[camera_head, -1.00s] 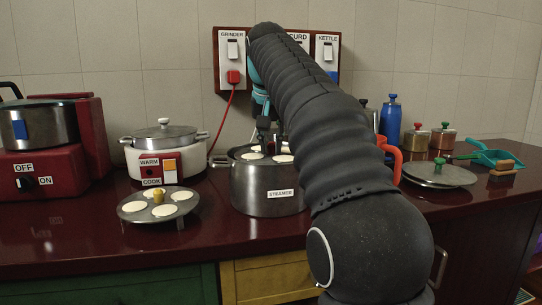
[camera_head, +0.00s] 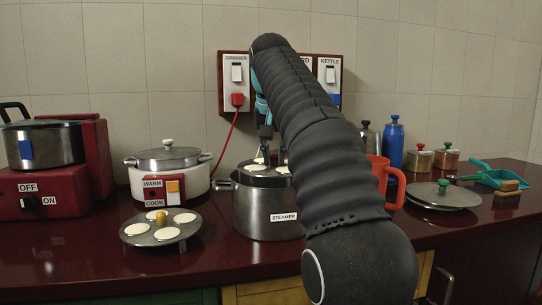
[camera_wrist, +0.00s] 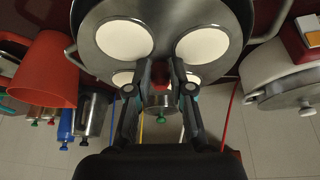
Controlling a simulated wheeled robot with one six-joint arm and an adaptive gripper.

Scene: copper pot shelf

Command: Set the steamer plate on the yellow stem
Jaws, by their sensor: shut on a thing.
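The steamer plate (camera_head: 268,175) is a dark metal disc with several white cakes. It is at the mouth of the steamer pot (camera_head: 250,212), a little above its rim. My gripper (camera_head: 265,138) is above the plate's middle, partly hidden by my arm. In the wrist view my gripper (camera_wrist: 161,78) is shut on the plate's red stem (camera_wrist: 160,87). The plate (camera_wrist: 160,22) fills the top of that view. The yellow stem (camera_head: 161,219) stands upright in the middle of a second plate with white cakes (camera_head: 161,236), on the counter left of the pot.
A white cooker (camera_head: 168,182) stands behind the second plate, with a red stove and pot (camera_head: 43,147) at far left. A red cord (camera_head: 228,137) hangs behind. The front counter is clear.

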